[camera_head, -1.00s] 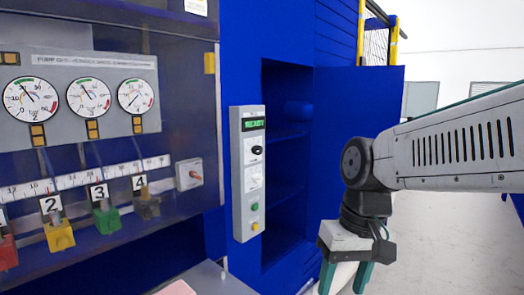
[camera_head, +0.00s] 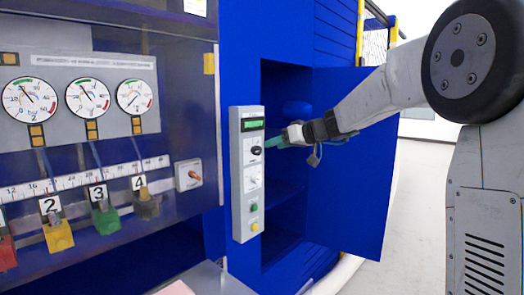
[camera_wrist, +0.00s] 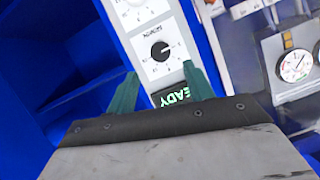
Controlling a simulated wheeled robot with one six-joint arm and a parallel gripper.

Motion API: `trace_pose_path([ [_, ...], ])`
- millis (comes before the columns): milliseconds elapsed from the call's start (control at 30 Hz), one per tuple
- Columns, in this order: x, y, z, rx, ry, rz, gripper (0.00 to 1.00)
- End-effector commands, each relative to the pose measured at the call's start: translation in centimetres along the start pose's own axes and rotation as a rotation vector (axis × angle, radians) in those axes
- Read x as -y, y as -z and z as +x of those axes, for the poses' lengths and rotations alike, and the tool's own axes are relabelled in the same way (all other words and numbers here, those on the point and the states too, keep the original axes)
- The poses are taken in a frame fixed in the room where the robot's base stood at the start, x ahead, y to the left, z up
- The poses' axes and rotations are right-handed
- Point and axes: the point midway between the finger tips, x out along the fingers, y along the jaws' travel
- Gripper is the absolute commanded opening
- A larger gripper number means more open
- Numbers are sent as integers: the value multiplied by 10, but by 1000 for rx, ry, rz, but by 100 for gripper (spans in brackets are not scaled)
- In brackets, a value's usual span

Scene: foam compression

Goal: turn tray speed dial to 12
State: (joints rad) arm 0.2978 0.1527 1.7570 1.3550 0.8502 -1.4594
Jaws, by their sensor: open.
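A narrow grey control panel (camera_head: 237,200) stands upright on the blue cabinet front. It has a green-lit display (camera_head: 253,124) at the top, with two dials below. The upper black dial (camera_head: 256,150) also shows in the wrist view (camera_wrist: 159,49), with its white pointer and scale around it. The lower dial (camera_head: 253,183) sits under it; which one sets tray speed I cannot read. My gripper (camera_head: 273,142) is open just right of the upper dial. In the wrist view its green fingers (camera_wrist: 162,88) flank the display end of the panel, with the upper dial ahead of them.
A green button (camera_head: 254,207) and a yellow button (camera_head: 255,227) are low on the panel. An open cabinet with shelves (camera_head: 285,190) and a blue door (camera_head: 350,190) are on the right. Gauges (camera_head: 30,99) and coloured numbered blocks (camera_head: 106,220) are behind glass at left.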

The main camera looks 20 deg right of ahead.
Motion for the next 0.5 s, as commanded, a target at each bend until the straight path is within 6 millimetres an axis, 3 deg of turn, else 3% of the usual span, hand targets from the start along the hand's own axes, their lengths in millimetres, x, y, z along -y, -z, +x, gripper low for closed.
trace_pose_path([
  [300,1,-2,51,4,3,3,52],
  [500,1,-1,68,3,3,4,52],
])
